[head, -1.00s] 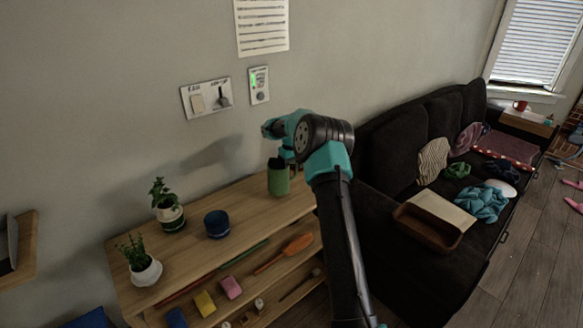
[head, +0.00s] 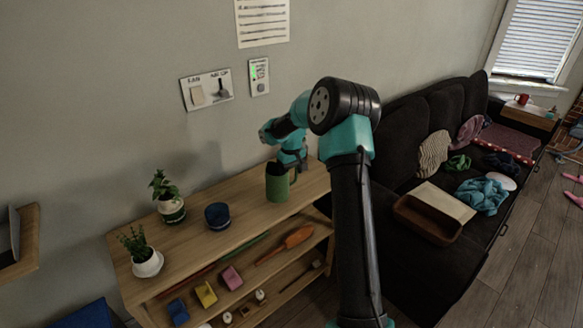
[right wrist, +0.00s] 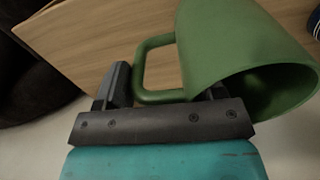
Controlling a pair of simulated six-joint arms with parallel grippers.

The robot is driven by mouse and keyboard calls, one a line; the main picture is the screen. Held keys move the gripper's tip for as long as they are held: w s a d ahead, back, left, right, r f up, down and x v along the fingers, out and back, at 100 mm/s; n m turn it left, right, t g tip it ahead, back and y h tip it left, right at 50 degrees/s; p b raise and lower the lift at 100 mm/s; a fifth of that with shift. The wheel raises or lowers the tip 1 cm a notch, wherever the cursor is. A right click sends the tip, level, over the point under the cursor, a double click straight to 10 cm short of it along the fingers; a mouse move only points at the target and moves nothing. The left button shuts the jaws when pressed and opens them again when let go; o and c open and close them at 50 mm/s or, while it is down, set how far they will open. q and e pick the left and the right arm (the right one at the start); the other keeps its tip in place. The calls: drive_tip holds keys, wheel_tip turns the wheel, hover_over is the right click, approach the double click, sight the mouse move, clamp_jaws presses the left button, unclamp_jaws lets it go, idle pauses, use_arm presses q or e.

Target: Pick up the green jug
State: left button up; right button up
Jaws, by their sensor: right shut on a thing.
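The green jug (head: 277,186) is at the right part of the wooden shelf top, in the head view. My right gripper (head: 292,164) is at the jug's far right side and is shut on it. In the right wrist view the jug (right wrist: 235,50) fills the upper right, mouth toward the lower right, with its handle (right wrist: 142,65) between the fingers of my right gripper (right wrist: 165,92). Whether the jug's base touches the shelf top is not clear. My left gripper is not in view.
A blue pot (head: 217,216) and two potted plants (head: 172,210) (head: 147,262) stand left of the jug on the shelf unit (head: 240,223). Lower levels hold sponges and an orange brush (head: 286,244). A dark sofa (head: 385,150) stands to the right. The wall is close behind.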

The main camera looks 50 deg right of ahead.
sight(283, 181)
drive_tip(key=shift+s+a+r, duration=0.15)
drive_tip(key=shift+s+a, duration=0.7)
drive_tip(key=shift+a, duration=0.1)
drive_tip(key=shift+s+a+r, duration=0.1)
drive_tip(key=shift+s+a, duration=0.75)
drive_tip(key=shift+a, duration=0.1)
